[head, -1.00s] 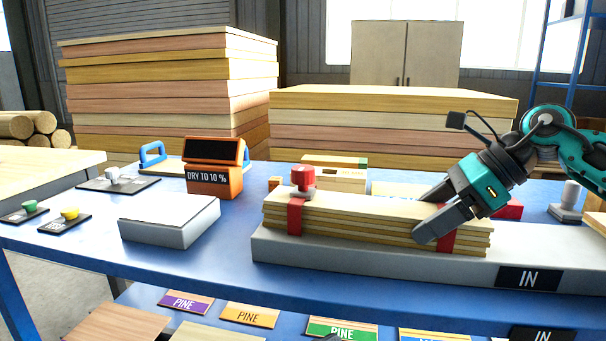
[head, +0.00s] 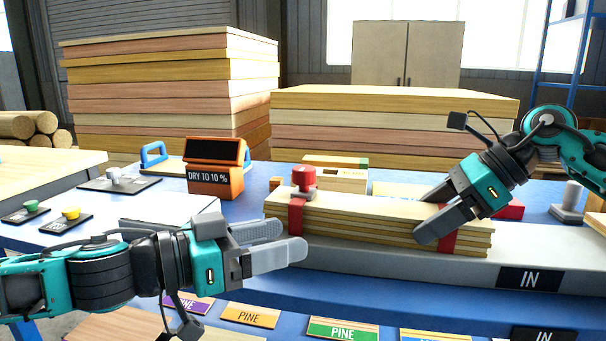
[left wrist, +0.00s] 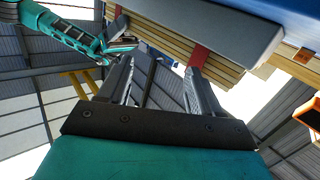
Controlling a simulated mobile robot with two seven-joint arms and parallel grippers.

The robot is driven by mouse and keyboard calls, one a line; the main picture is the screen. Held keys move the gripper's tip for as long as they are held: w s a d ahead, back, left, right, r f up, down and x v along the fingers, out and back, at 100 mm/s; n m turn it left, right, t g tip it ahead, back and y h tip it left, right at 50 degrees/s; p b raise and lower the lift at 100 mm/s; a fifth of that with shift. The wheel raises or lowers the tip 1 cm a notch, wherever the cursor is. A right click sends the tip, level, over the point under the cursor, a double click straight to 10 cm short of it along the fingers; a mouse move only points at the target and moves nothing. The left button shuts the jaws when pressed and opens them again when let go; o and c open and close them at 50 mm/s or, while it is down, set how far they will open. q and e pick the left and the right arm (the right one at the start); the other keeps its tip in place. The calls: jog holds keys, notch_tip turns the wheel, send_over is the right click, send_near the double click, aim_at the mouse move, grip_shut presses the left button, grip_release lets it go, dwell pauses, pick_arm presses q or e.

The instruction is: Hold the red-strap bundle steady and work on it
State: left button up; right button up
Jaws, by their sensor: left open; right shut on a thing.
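The red-strap bundle (head: 380,222) is a stack of thin pale boards with a red strap near each end. It lies on a long grey block (head: 400,256) marked IN. A red-topped object (head: 304,178) stands on its left end by the left strap. My right gripper (head: 432,212) is shut on the bundle near the right strap. My left gripper (head: 292,240) is open and empty, in front of the bundle's left end. The left wrist view shows its two fingers (left wrist: 158,80) apart, with the bundle (left wrist: 165,38) and a red strap (left wrist: 199,56) beyond them.
An orange box (head: 212,180) reading DRY TO 10 % stands behind on the blue table (head: 262,172). Green (head: 31,206) and yellow (head: 71,212) knobs sit at the left. Label plates (head: 342,329) lie on the shelf below. Tall board stacks (head: 165,85) rise behind.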

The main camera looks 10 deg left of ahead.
aim_at(295, 177)
pick_arm(q)
jog(key=w+a+r+n+t+y, duration=0.1)
jog(key=w+a+r+t+y, duration=0.15)
jog(key=a+r, duration=0.3)
jog(key=x, duration=1.2)
jog(key=shift+w+a+f, duration=0.1)
jog(key=shift+a, duration=0.15)
jog(key=shift+c, duration=0.2)
jog(key=shift+h, duration=0.35)
jog(key=c, duration=0.9)
